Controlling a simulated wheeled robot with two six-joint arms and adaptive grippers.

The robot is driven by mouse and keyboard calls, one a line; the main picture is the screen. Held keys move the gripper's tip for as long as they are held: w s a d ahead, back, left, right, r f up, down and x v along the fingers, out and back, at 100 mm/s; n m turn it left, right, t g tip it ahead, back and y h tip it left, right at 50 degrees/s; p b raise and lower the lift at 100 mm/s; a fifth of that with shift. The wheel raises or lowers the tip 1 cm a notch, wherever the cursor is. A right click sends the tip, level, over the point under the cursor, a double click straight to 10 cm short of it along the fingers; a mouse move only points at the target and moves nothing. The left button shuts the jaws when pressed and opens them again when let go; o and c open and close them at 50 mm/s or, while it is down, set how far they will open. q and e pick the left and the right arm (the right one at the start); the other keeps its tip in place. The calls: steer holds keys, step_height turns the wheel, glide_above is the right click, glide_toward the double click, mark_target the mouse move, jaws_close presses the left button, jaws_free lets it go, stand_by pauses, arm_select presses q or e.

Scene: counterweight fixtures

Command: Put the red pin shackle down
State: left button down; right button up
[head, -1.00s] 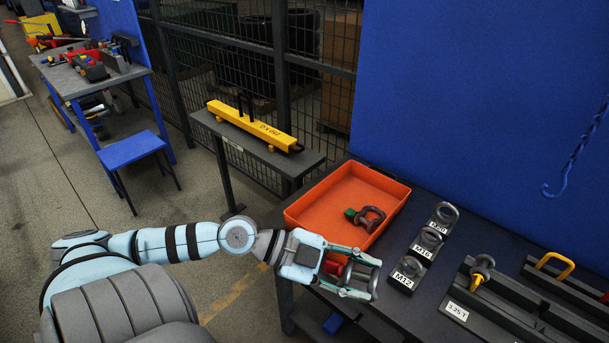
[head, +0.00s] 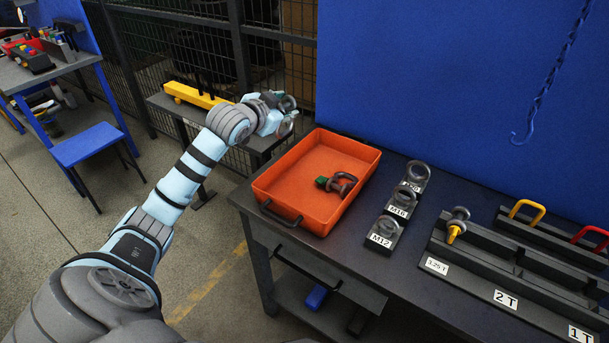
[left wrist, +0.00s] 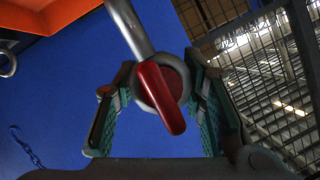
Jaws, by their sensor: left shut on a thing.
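My left gripper (head: 284,114) is raised by the far left corner of the orange tray, in front of the mesh fence. It is shut on the red pin shackle, best seen in the left wrist view (left wrist: 162,97). There the shackle's red pin tab and grey eye sit between the two green-padded fingers, and its grey bow runs up out of the picture. In the head view the fingers hide most of the shackle. I cannot tell the gripper's exact height. My right gripper is not in view.
The orange tray (head: 265,185) holds a green-ended shackle (head: 338,184); its left part is bare. Eye bolts stand in a labelled block (head: 384,236) to the right. A slotted rack (head: 463,255) with shackles is further right. A blue chain hook (head: 522,134) hangs behind.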

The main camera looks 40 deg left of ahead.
arm_select(q)
step_height(320, 180, down, 17)
steer(key=b, duration=0.2)
steer(key=shift+b, duration=0.3)
steer(key=c, duration=1)
jaws_free()
steer(key=shift+c, duration=0.2)
steer(key=shift+s, duration=0.1)
steer(key=p+v, duration=0.3)
steer(key=v, duration=0.9)
steer(key=shift+p, duration=0.4)
steer(key=shift+f, duration=0.1)
